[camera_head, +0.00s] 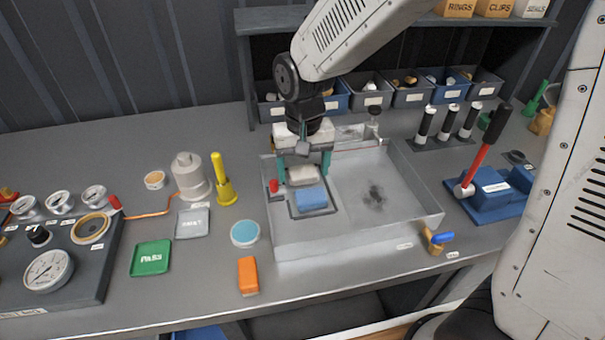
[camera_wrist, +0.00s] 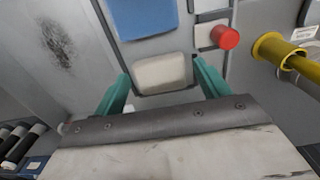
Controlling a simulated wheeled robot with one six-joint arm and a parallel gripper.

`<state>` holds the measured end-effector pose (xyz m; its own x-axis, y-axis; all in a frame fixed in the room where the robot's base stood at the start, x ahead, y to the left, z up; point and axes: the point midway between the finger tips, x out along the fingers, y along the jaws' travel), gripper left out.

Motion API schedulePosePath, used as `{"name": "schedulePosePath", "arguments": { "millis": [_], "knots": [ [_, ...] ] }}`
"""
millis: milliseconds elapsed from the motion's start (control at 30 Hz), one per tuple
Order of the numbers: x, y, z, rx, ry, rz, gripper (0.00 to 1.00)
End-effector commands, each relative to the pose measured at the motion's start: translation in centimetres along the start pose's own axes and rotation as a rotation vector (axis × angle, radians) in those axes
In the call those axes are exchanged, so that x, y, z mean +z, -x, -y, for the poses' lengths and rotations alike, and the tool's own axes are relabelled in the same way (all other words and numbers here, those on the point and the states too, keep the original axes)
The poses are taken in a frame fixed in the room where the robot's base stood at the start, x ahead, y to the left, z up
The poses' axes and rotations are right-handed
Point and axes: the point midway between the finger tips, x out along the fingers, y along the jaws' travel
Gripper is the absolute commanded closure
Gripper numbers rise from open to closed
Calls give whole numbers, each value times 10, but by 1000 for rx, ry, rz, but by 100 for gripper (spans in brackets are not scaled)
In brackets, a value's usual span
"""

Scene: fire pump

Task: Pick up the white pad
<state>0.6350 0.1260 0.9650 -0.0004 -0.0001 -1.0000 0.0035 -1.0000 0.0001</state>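The white pad (camera_head: 303,174) is a pale, rounded block at the left of the grey tray, directly behind a blue pad (camera_head: 312,199). In the wrist view the white pad (camera_wrist: 161,73) lies between and a little beyond the two teal fingers, with the blue pad (camera_wrist: 142,15) past it. My gripper (camera_head: 304,172) is over the white pad, its fingers spread to either side. The wrist view shows my gripper (camera_wrist: 163,85) open, with small gaps seen beside the pad. Whether the fingertips touch the pad cannot be told.
The grey tray (camera_head: 345,238) has raised walls around the pads. A red knob (camera_head: 273,186) stands close left of my gripper, and a yellow post (camera_head: 223,182) is outside the tray. A blue stand with a red lever (camera_head: 478,160) is at right.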

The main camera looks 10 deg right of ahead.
Motion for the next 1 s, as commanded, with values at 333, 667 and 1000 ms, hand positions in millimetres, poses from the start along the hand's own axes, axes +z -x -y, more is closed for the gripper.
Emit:
{"name": "schedulePosePath", "arguments": {
  "millis": [333, 667, 1000],
  "knots": [
    [0, 0, 0, 0, 0, 0, 66],
    [-1, 15, 0, -1, 0, -3, 66],
    [34, 40, -17, -1, -1, -3, 66]
  ]
}}
